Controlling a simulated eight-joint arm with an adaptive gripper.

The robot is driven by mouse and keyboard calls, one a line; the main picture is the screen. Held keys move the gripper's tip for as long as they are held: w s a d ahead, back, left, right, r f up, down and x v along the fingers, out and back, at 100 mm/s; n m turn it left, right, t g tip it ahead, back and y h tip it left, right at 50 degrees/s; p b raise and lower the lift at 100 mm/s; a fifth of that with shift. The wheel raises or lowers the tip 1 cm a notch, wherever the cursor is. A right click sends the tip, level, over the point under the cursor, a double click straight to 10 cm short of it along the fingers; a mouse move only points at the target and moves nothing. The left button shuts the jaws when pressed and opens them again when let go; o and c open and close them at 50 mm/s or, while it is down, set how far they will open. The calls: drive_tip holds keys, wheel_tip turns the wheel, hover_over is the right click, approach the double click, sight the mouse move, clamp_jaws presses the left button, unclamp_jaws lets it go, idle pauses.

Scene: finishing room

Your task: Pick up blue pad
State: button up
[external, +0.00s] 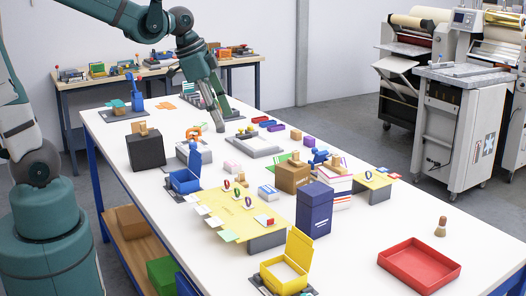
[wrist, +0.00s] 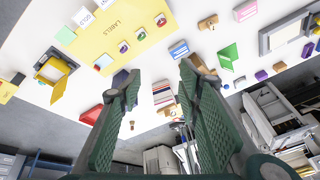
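The blue pad (external: 268,124) lies flat on the white table, between a red pad (external: 259,119) and a purple pad (external: 277,128), behind the grey tray. In the wrist view, a sliver of blue at the right edge looks like the same pad (wrist: 317,46), mostly cut off, beside the purple pad. My gripper (external: 226,118) is above the table, left of the pads in the external view. In the wrist view my gripper (wrist: 163,80) has its two fingers spread wide with nothing between them.
The grey tray (external: 280,151) is close in front of the pads. A brown block (external: 296,135) and another purple piece (external: 308,142) stand to their right. A blue open box (external: 185,185), a black box (external: 146,152) and a yellow board (external: 240,212) fill the nearer table.

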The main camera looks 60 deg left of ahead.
drive_tip(key=w+a+f+m+g+h+b, duration=0.15)
drive_tip(key=w+f+m, duration=0.35)
drive_tip(key=w+f, duration=0.5)
drive_tip(key=m+g, duration=0.3)
drive_tip(key=m, duration=0.2)
approach(268, 189)
drive_tip(key=shift+s+t+h, duration=0.25)
drive_tip(key=shift+s+h, duration=0.05)
drive_tip(key=shift+h, duration=0.05)
drive_tip(key=shift+w+a+f+m, duration=0.1)
drive_tip(key=shift+w+f+m, duration=0.15)
drive_tip(key=shift+f+m, duration=0.4)
drive_tip(key=shift+f, duration=0.1)
drive_tip(key=shift+x, duration=1.3)
drive_tip(key=shift+f, duration=0.1)
drive_tip(key=shift+x, duration=2.55)
drive_tip(key=shift+s, duration=0.1)
drive_tip(key=shift+c, duration=0.6)
